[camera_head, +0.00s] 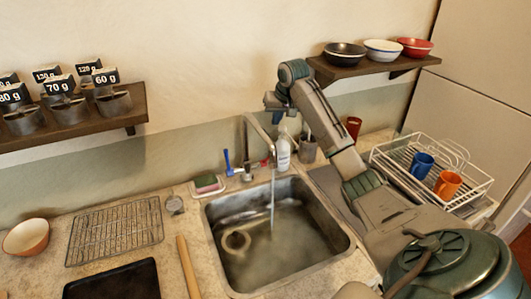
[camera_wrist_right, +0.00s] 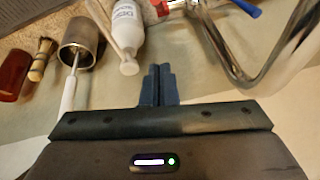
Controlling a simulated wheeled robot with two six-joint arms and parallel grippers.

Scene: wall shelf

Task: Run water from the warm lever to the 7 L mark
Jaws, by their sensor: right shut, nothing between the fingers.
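The steel sink (camera_head: 348,240) holds murky water, and a thin stream (camera_head: 272,190) falls into it from the curved faucet (camera_head: 256,127). I cannot make out a 7 L mark. The red warm lever (camera_head: 265,163) is behind the sink beside the faucet base; it also shows at the top of the right wrist view (camera_wrist_right: 172,5). A blue lever (camera_head: 228,162) stands to its left and shows in the right wrist view (camera_wrist_right: 240,8). My right gripper (camera_head: 271,103) is raised near the faucet's top, shut and empty; its fingertips (camera_wrist_right: 159,72) are apart from the levers. My left gripper is out of view.
A white bottle (camera_head: 283,152) and a cup with brushes (camera_head: 307,150) stand behind the sink. A dish rack (camera_head: 385,160) with mugs is at right. A sponge (camera_head: 207,183) and a wire rack (camera_head: 115,232) lie left. Shelves (camera_head: 130,118) hang above the counter.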

